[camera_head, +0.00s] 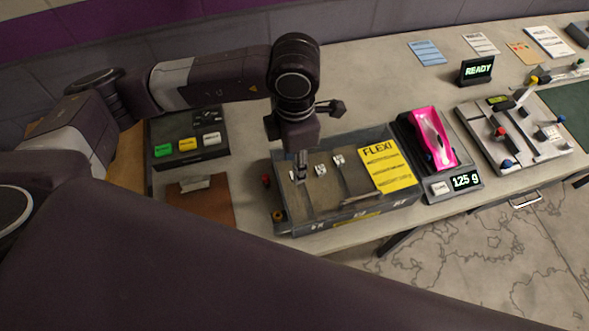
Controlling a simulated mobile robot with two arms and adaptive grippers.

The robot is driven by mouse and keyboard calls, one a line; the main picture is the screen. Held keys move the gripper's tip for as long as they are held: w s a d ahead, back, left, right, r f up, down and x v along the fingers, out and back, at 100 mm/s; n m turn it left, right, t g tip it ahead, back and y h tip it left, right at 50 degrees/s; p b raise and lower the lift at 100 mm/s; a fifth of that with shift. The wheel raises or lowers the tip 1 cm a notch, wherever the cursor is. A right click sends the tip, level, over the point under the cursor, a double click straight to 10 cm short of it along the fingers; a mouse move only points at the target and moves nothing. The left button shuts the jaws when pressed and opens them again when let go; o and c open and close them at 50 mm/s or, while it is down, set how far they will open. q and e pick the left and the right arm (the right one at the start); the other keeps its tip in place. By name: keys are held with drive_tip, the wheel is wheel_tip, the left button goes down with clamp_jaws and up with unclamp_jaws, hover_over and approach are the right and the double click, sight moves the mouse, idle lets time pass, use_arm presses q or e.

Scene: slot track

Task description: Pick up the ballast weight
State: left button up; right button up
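My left gripper (300,172) points down over the left part of a grey box (355,208) with a yellow "FLEX!" card (388,166). Its fingers look close together, but whether they are shut on anything is too small to tell. Small white-marked pieces (338,159) sit in the box just right of the fingers. I cannot clearly tell which piece is the ballast weight; it may be hidden by the gripper. My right gripper is not in view.
Further right is a board with coloured knobs (539,150). Left are a button panel (176,159) and brown mat (217,208).

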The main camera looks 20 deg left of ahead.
use_arm(q)
wheel_tip(320, 180, down, 3)
drive_tip(key=shift+w+f+p, duration=0.1)
drive_tip(key=shift+f+p, duration=0.1)
drive_tip(key=shift+p, duration=0.55)
drive_tip(key=shift+f, duration=0.25)
drive_tip(key=c, duration=0.8)
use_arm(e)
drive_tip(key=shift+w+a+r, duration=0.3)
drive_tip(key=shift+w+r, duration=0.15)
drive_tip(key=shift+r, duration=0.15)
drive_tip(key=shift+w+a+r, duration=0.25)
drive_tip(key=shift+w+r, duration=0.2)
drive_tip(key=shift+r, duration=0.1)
